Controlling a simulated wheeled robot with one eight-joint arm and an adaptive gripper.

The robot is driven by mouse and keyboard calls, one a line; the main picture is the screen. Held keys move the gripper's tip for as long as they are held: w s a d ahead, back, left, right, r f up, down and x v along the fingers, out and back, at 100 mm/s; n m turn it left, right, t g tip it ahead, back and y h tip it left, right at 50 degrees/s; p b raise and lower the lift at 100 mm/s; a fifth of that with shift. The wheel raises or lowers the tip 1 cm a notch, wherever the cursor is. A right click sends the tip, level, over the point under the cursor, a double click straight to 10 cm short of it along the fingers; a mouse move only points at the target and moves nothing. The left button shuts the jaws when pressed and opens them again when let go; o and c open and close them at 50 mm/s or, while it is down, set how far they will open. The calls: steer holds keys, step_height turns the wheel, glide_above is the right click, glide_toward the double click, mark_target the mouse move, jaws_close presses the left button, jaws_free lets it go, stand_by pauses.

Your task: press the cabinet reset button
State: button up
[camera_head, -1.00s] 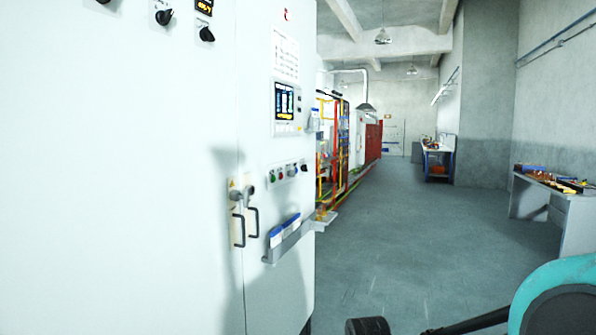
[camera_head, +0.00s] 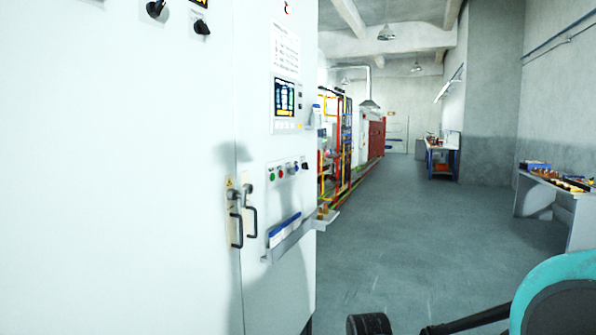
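A tall white control cabinet (camera_head: 120,200) fills the left half of the head view. Its right door carries a small screen (camera_head: 284,98) and, below it, a row of small buttons: a green one (camera_head: 271,176), a red one (camera_head: 281,173) and a bluish one (camera_head: 291,169). A dark knob (camera_head: 305,166) sits at the row's right end. Which button is the reset is too small to read. Two dark door handles (camera_head: 244,222) are left of and below the row. Part of my teal arm shows at the bottom right, away from the cabinet. My gripper is not identifiable in this view.
A grey shelf (camera_head: 285,243) with blue-edged items juts from the cabinet door below the buttons. Red and yellow pipe racks (camera_head: 337,150) stand beyond the cabinet. A workbench (camera_head: 560,190) stands at the right wall. The grey floor (camera_head: 410,235) between is open.

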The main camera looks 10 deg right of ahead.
jaws_close()
stand_by(1.4)
